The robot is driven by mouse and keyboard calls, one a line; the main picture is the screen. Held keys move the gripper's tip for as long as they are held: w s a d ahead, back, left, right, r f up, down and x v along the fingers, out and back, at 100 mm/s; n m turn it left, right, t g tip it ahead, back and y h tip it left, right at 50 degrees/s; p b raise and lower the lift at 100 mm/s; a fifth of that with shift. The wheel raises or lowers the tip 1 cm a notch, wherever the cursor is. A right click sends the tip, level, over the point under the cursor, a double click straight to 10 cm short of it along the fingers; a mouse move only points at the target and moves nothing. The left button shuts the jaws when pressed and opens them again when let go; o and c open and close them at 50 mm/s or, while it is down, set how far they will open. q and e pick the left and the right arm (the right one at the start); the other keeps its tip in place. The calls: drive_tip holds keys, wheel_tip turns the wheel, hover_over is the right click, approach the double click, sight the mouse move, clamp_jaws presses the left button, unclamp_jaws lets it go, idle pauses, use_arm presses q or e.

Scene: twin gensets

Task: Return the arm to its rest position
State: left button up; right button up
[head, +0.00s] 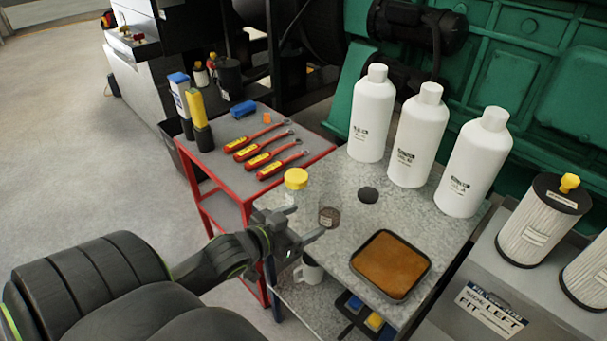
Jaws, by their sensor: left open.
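My left arm comes in from the lower left. Its gripper (308,239) is open, with nothing seen between its fingers. It is over the left edge of the grey speckled table (335,295), in front of a clear jar with a yellow lid (296,179), partly hiding the jar. I cannot tell whether it touches the jar. My right gripper is not in view.
The table holds white bottles (372,115), a brown-filled tray (390,264) and a small dark-topped cup (329,217). A red cart (225,150) with several red-handled wrenches (258,143) stands left. Filters (541,222) stand right. Open floor (90,170) lies left.

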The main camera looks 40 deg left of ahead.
use_arm(q)
drive_tip(key=shift+f, duration=0.1)
idle(0.3)
drive_tip(key=s+d+f+g+y, duration=0.1)
drive_tip(key=s+f+g, duration=0.25)
drive_tip(key=s, duration=0.25)
drive_tip(key=s+d+f+n+g+y, duration=0.1)
drive_tip(key=s+d+f+g, duration=0.2)
drive_tip(key=s, duration=0.4)
drive_tip(key=s+f+g+y, duration=0.1)
drive_tip(key=s+f+g, duration=0.3)
drive_tip(key=s+g, duration=0.15)
drive_tip(key=s+d+f+x, duration=0.1)
drive_tip(key=s+x, duration=0.2)
drive_tip(key=x, duration=0.9)
drive_tip(key=s+d+f+x, duration=0.1)
drive_tip(key=s+x, duration=0.1)
drive_tip(key=x, duration=1)
drive_tip(key=s+d+f+g, duration=0.1)
drive_tip(key=s+f, duration=1.4)
drive_tip(key=shift+s+d+h, duration=0.15)
drive_tip(key=shift+s+h, duration=0.2)
drive_tip(key=shift+h, duration=0.05)
